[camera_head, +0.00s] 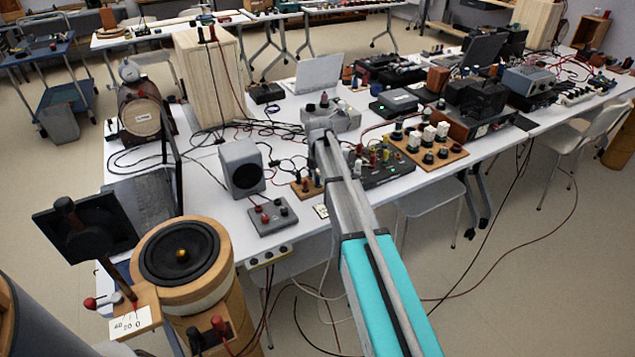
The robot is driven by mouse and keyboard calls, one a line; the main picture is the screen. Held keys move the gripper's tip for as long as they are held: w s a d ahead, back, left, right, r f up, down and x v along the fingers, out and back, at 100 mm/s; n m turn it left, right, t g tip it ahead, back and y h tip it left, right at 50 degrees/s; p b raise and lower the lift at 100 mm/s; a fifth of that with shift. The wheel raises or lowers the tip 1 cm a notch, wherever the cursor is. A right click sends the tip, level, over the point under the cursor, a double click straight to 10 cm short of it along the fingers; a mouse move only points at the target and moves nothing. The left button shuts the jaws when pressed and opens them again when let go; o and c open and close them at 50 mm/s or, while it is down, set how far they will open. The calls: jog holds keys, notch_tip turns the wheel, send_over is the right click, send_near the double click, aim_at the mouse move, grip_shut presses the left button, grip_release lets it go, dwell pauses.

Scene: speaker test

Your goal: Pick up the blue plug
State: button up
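I cannot make out a blue plug in this view. Small red, black, yellow and white plugs or terminals stand on several boxes on the white table. A low grey box (272,217) carries red and dark ones. A wooden board (428,149) carries white, dark and green ones. My arm, teal and grey, reaches from the bottom edge up over the table, and its far end is near a grey instrument. I can make out no gripper fingers, and the arm covers part of the table behind it.
A grey speaker (241,167) stands left of my arm. A round speaker on a wooden stand (181,255) is at front left. A tall wooden box (209,76) stands at the back. Loose cables lie across the table (222,211) and hang from its front edge.

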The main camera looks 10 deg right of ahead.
grip_shut()
jog(key=shift+r, duration=0.15)
notch_tip(320, 180, up, 3)
jog(key=p, duration=0.3)
jog(key=s+d+r+p, duration=0.1)
jog(key=s+r+p, duration=0.8)
jog(key=s, duration=0.5)
jog(key=shift+r+p, duration=0.4)
jog(key=shift+p, duration=0.1)
jog(key=shift+r, duration=0.15)
jog(key=shift+d+r+p, duration=0.1)
jog(key=shift+r+p, duration=1.7)
jog(key=shift+p, duration=0.15)
